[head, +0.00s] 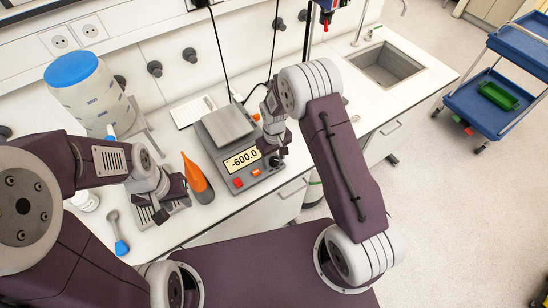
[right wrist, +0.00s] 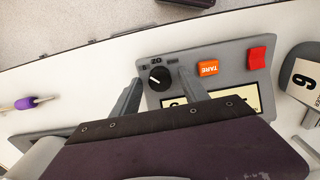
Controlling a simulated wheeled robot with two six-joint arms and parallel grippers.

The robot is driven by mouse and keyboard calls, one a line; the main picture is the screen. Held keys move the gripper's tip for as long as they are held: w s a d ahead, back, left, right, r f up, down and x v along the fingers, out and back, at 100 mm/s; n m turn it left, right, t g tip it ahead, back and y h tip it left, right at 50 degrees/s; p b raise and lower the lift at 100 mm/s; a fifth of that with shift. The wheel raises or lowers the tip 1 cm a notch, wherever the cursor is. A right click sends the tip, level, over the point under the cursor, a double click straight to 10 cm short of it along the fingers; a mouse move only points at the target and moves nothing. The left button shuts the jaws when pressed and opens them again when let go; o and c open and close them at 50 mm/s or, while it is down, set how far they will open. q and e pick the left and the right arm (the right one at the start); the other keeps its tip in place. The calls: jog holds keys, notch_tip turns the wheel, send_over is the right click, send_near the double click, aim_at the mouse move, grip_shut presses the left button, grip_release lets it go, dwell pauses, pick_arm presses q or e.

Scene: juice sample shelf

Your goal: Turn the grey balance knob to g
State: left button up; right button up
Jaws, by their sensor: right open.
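The grey balance (head: 226,129) stands on the white bench, its display reading -600.0. In the right wrist view, its black round knob (right wrist: 158,78) with a white pointer mark sits on the front panel (right wrist: 228,62). Small printed labels lie near the knob's upper rim; which one the pointer is on is hard to tell. My right gripper (right wrist: 160,77) is open, with one finger on each side of the knob; contact cannot be made out. In the head view my right gripper (head: 274,150) covers the knob. My left gripper (head: 166,207) is low over the bench; its jaws are unclear.
An orange TARE button (right wrist: 208,68) and a red button (right wrist: 257,58) sit beside the knob. A sink (head: 386,64) is at the right.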

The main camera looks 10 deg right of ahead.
aim_at(275, 159)
notch_tip(275, 159, up, 9)
jog(key=b, duration=0.2)
dwell(0.4)
jog(key=s+d+m+b, duration=0.2)
jog(key=s+d, duration=0.1)
jog(key=s, duration=0.5)
jog(key=s+d+m+t+b, duration=0.1)
jog(key=s+d+m+b, duration=0.1)
jog(key=s, duration=0.6)
jog(key=shift+s+d+f, duration=0.2)
jog(key=shift+d+f, duration=0.25)
jog(key=shift+d, duration=0.05)
jog(key=shift+s, duration=0.15)
